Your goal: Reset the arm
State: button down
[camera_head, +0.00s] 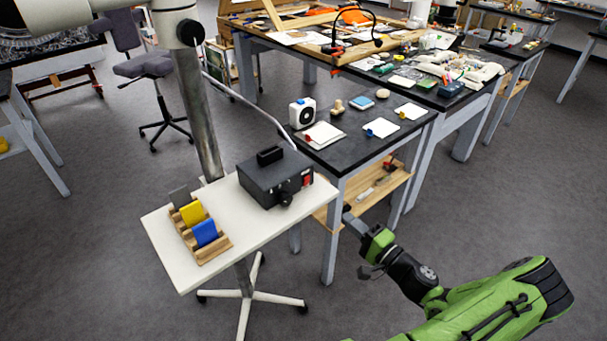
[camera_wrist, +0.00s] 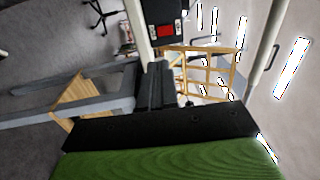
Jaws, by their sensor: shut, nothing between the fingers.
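My gripper (camera_head: 357,222) is at the end of my green and black arm, in the lower right of the head view. It is in the air beside the front leg of the dark-topped table, right of the white cart. The fingers are together with nothing between them. In the wrist view my gripper (camera_wrist: 155,80) shows as dark fingers, closed, pointing toward the cart's underside and the black box.
The white cart (camera_head: 160,225) carries a black box (camera_head: 275,178) and a wooden rack (camera_head: 215,250) with yellow and blue pieces. The dark table (camera_head: 350,150) holds several small items and has a wooden lower shelf (camera_head: 375,192). Grey floor (camera_head: 520,190) is open at right.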

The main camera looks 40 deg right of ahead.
jog(key=w+a+r+n+g+y, duration=0.1)
jog(key=w+a+n+g+y, duration=0.15)
jog(key=a+n+g, duration=0.55)
jog(key=w+a+r+n+g+y, duration=0.1)
jog(key=a+n+g+y, duration=0.35)
jog(key=a, duration=0.65)
jog(key=s+a+r+n+h+p, duration=0.1)
jog(key=s+a+r+n+h, duration=0.1)
jog(key=s+r, duration=0.5)
jog(key=s+a+r+n+h+p, duration=0.1)
jog(key=s+a+r+n+h, duration=0.2)
jog(key=r, duration=0.7)
jog(key=s+a+g+h, duration=0.1)
jog(key=s+a+h, duration=0.1)
jog(key=s+a, duration=0.1)
jog(key=shift+s+a+h, duration=0.3)
jog(key=shift+s, duration=0.55)
jog(key=shift+r, duration=0.15)
